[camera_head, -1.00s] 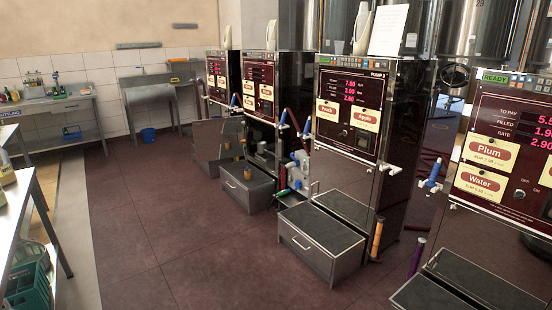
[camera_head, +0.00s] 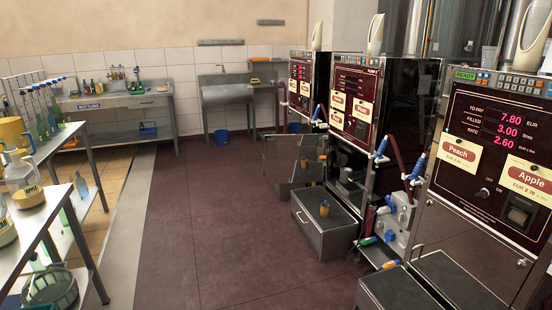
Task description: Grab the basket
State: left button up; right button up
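A green-grey basket (camera_head: 52,286) is at the lower left of the head view, low down below the near metal table (camera_head: 52,212). A green bottle (camera_head: 37,262) shows at its back edge. The frame's lower edge is close to the basket, and I cannot tell whether it stands on a shelf or on the floor. Neither of my grippers is in view.
Pump cabinets (camera_head: 488,160) line the right, with a metal drawer box (camera_head: 322,222) jutting out. The dark red floor (camera_head: 215,225) between is clear.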

aim_at(324, 212)
jog(key=i+j+u, duration=0.1)
jog(key=i, duration=1.55)
jog(key=i+l+z, duration=0.2)
jog(key=i+z, duration=0.25)
jog(key=i, duration=0.15)
jog(key=i+z, duration=0.45)
jog(key=i, duration=0.15)
jog(key=i+j+z, duration=0.3)
jog(key=i+z, duration=0.15)
jog(key=i, duration=0.15)
